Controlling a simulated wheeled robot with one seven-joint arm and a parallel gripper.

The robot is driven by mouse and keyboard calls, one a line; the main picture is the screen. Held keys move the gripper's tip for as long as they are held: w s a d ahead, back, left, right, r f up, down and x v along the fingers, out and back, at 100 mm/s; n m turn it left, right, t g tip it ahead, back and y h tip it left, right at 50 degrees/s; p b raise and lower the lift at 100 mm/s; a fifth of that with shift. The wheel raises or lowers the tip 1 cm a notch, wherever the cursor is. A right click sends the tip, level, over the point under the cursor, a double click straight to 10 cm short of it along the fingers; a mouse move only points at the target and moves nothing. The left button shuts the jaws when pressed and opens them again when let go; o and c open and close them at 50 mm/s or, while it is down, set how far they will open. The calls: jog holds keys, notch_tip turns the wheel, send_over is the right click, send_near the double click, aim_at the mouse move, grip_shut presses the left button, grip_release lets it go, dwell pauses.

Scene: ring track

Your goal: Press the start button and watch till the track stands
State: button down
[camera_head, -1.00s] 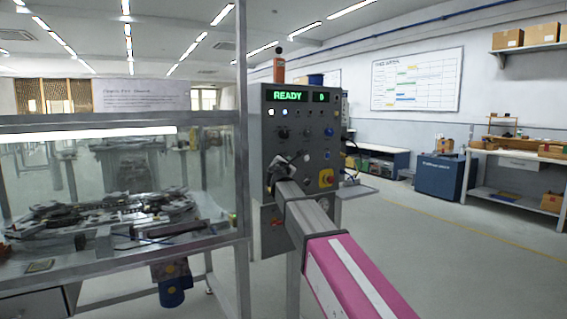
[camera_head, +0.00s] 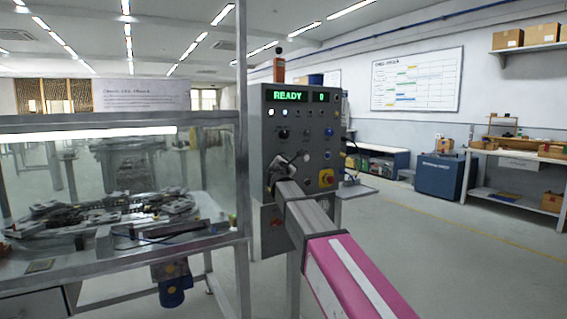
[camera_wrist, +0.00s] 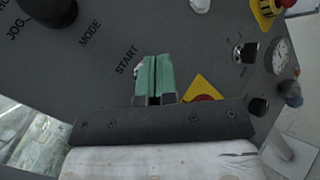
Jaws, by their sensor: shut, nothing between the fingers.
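The control panel (camera_head: 306,135) is a grey box with a green display (camera_head: 297,96) reading READY and a digit too small to read surely. My gripper (camera_head: 280,166) is at the panel's lower left. In the wrist view its green fingers (camera_wrist: 154,78) are shut and empty, with their tips at or close to the panel face beside the START label (camera_wrist: 127,60). The start button itself is not clearly seen; the fingers may cover it. I cannot tell whether they touch it. The track (camera_head: 115,212) lies behind glass in the enclosure at the left.
A red stop button on a yellow plate (camera_head: 326,178) sits right of my gripper. The wrist view shows a dark knob (camera_wrist: 48,10) by the MODE label and a gauge (camera_wrist: 280,55). The enclosure's metal post (camera_head: 241,150) stands close left of the panel. The floor at right is open.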

dwell(0.4)
jog(key=shift+w+a, duration=0.2)
jog(key=shift+w, duration=0.15)
